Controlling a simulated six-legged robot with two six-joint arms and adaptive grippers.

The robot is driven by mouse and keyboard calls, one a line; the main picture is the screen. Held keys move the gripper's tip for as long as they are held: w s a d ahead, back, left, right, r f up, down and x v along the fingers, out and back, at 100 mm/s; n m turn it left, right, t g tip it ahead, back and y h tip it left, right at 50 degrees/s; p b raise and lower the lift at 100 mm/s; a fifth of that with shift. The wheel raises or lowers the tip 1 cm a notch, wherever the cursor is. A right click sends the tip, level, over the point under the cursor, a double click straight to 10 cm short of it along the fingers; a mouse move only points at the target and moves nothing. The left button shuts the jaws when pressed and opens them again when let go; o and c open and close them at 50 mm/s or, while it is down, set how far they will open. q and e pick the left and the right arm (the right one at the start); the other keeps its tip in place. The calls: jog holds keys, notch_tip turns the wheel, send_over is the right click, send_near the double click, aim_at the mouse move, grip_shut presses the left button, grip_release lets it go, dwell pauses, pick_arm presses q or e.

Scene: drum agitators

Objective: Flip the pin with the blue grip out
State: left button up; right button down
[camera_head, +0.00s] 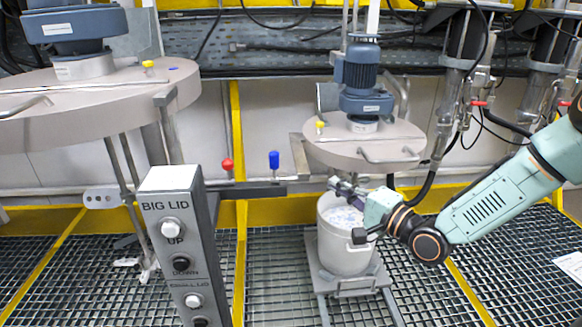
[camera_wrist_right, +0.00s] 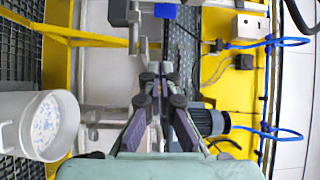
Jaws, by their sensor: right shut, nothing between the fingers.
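The pin's blue grip (camera_head: 274,160) stands upright near the right end of a dark horizontal bar (camera_head: 250,190) beside the control box. A red grip (camera_head: 227,165) stands to its left on the same bar. My right gripper (camera_head: 345,189) is shut and empty, to the right of the blue grip and apart from it, above the drum's rim. In the right wrist view the closed fingers (camera_wrist_right: 158,72) point up the picture. My left gripper is not in view.
The control box (camera_head: 178,245) marked BIG LID stands in front, left of the bar. An open drum (camera_head: 334,248) with white and blue contents is below my right gripper, under a small round lid (camera_head: 365,147). A big lid (camera_head: 60,95) is at left.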

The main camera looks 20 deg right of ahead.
jog(key=shift+m, duration=0.4)
jog(key=b, duration=0.4)
send_near(297, 168)
jog(key=w+a+r, duration=0.2)
jog(key=w, duration=0.2)
jog(key=w+a, duration=0.1)
jog(key=w+a+b, duration=0.1)
jog(key=a, duration=0.1)
jog(key=shift+r, duration=0.2)
jog(key=shift+w+a+r, duration=0.1)
jog(key=shift+w+a, duration=0.15)
jog(key=shift+a, duration=0.35)
